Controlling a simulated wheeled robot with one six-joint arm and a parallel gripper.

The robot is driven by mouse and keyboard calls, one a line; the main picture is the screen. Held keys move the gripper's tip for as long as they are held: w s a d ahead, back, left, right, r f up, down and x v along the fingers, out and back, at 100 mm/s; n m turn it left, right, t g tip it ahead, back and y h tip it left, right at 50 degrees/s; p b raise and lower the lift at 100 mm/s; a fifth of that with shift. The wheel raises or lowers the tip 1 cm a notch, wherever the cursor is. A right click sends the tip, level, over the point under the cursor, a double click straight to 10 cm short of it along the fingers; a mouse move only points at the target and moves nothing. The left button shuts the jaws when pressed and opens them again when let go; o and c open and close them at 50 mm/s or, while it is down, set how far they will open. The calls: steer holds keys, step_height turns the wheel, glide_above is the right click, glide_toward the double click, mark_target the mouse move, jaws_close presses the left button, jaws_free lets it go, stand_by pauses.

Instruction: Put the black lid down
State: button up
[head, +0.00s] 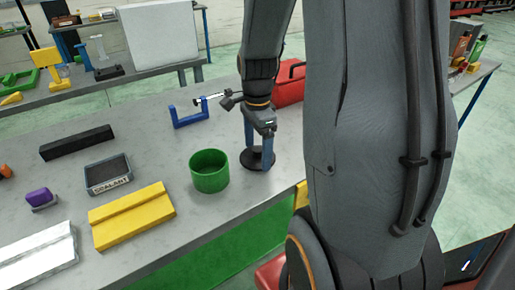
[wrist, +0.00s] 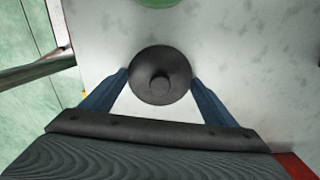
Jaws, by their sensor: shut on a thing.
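The black lid (head: 257,153) is a round dark disc with a raised centre knob. It shows in the wrist view (wrist: 160,62) between the blue fingertips of my gripper (wrist: 160,82). In the head view my gripper (head: 259,160) points down at the grey workbench (head: 150,130), shut on the lid. The lid is level and at or very close to the bench top, near its front edge. I cannot tell whether it touches. The open green pot (head: 209,172) stands just left of the lid, apart from it, and its edge shows at the top of the wrist view (wrist: 157,3).
A blue clamp-like frame (head: 188,115) and a red case (head: 290,83) are behind my gripper. A yellow block (head: 131,215), a sealant tray (head: 108,176) and a black bar (head: 77,142) lie to the left. Bare bench shows around the lid.

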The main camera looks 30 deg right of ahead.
mark_target(258, 149)
steer(key=o, duration=1)
steer(key=shift+f, duration=0.1)
steer(key=shift+o, duration=0.2)
step_height(258, 149, up, 12)
steer(key=b, duration=0.1)
